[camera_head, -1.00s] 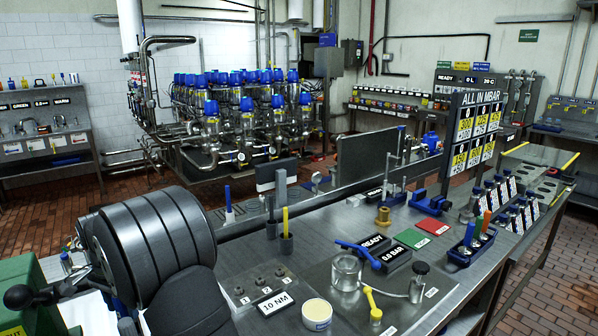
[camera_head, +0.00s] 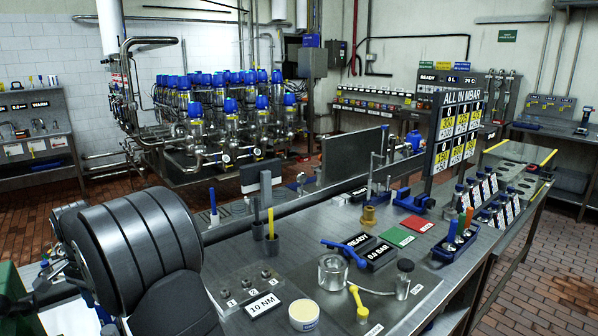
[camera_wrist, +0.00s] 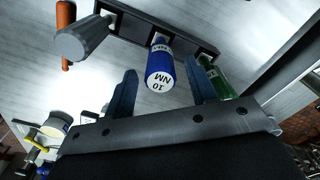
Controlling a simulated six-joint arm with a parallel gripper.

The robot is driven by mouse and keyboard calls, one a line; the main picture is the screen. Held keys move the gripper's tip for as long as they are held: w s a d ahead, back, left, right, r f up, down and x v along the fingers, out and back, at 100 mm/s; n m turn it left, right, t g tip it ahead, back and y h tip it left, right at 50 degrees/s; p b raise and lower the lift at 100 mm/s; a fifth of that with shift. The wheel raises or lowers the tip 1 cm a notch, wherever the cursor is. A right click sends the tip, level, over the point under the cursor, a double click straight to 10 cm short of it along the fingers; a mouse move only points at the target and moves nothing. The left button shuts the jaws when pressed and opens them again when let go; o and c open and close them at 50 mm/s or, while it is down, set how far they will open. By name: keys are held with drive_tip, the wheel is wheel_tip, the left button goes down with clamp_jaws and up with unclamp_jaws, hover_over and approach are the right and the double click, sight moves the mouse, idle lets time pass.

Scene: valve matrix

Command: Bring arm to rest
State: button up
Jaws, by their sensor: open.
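My gripper (camera_wrist: 161,68) shows in the wrist view with its two dark blue fingers apart. A blue cylinder marked 10 NM (camera_wrist: 160,72) lies in the picture between the fingertips, with its upper end at a dark rack (camera_wrist: 190,38). I cannot tell how far it is from the fingers or whether they touch it. In the head view, my dark grey arm (camera_head: 140,245) fills the lower left; my gripper is not seen there.
The wrist view shows a grey tool (camera_wrist: 82,40), a green tool (camera_wrist: 222,82) and an orange handle (camera_wrist: 65,30) near the rack.

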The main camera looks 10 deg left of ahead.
wheel_tip(320, 180, up, 9)
drive_tip(key=shift+f, duration=0.1)
wheel_tip(320, 180, down, 14)
drive_tip(key=shift+r, duration=0.1)
wheel_tip(320, 180, up, 6)
drive_tip(key=shift+f, duration=0.2)
drive_tip(key=shift+w+d+r, duration=0.2)
drive_tip(key=shift+d, duration=0.25)
